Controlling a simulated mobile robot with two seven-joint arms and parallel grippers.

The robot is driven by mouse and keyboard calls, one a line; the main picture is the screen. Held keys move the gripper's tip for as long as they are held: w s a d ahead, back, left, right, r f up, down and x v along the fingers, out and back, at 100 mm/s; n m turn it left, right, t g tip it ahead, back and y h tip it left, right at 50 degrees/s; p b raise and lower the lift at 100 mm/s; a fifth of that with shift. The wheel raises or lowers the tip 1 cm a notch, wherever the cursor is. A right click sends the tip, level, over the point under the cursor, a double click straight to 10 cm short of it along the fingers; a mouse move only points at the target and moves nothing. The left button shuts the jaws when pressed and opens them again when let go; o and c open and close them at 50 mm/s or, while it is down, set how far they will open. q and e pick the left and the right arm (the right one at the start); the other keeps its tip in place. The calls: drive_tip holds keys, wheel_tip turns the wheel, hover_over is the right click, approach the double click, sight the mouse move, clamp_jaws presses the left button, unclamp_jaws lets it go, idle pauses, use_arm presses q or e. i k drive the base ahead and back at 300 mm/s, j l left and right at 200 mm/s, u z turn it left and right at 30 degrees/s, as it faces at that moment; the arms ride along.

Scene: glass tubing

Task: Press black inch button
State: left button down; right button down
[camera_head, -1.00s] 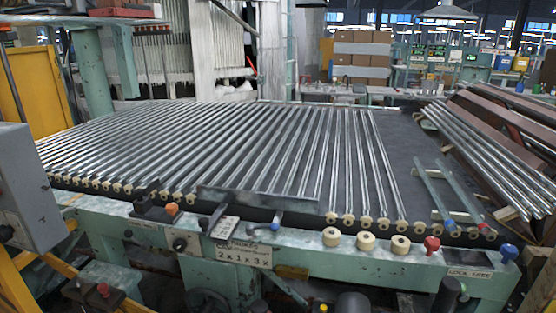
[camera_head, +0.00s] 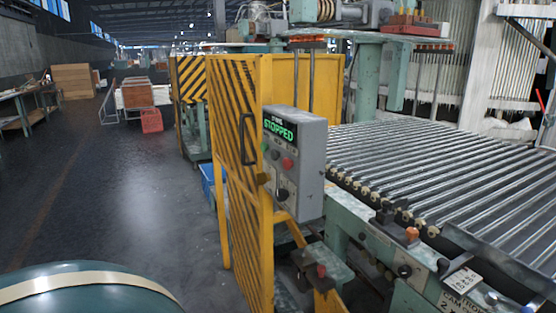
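A grey control box (camera_head: 310,150) stands right of centre, beside the yellow and black striped guard. Its lit screen (camera_head: 279,129) reads STOPPED in green. Neither of my grippers is in view.
The yellow striped guard panel (camera_head: 238,165) with a handle stands left of the box. The roller table (camera_head: 460,175) with glass tubes fills the right. An open floor aisle (camera_head: 130,215) lies to the left. A rounded teal shape (camera_head: 75,292) with a pale band is at bottom left.

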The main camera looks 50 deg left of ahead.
sight(275, 155)
drive_tip(key=u, duration=1.4)
